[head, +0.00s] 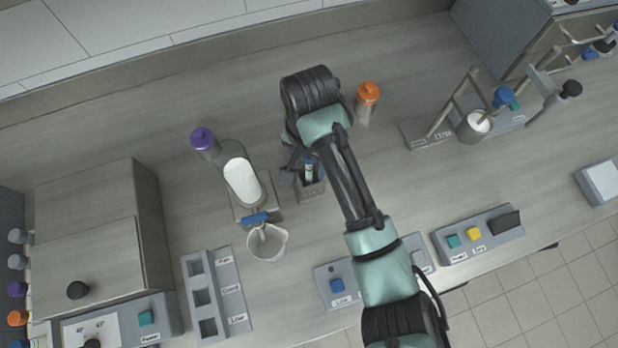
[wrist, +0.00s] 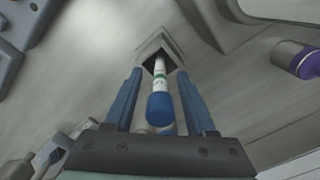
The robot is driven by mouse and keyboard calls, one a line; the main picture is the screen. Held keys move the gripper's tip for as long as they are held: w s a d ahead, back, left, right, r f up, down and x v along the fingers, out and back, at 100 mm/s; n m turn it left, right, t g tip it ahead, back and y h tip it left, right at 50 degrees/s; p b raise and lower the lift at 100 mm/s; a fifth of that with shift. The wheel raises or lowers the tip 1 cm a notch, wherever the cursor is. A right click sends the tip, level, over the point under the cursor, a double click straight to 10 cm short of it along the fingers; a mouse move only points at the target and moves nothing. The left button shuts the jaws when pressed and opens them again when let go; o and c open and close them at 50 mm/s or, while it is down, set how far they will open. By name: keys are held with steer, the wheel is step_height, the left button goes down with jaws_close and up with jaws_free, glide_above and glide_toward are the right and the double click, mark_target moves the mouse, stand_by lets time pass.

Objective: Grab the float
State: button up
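The likely float is a slim white tube with green markings and a blue cap (wrist: 160,105), seen in the wrist view. It stands in the square opening of a small grey holder (wrist: 152,45). In the head view the tube (head: 309,168) shows partly beside my arm, in the holder (head: 311,194). My gripper (wrist: 159,75) is open, with one blue finger on each side of the tube. Gaps show between the fingers and the tube, so it is not held. In the head view my gripper is mostly hidden behind my arm.
A filler with a white tank (head: 243,181) and a clear cup (head: 268,243) stand left of the holder. A purple-capped bottle (head: 204,142) and an orange-capped bottle (head: 366,102) stand nearby. A three-slot rack (head: 216,294) lies in front. Bare counter lies behind.

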jaws_close()
stand_by(1.2)
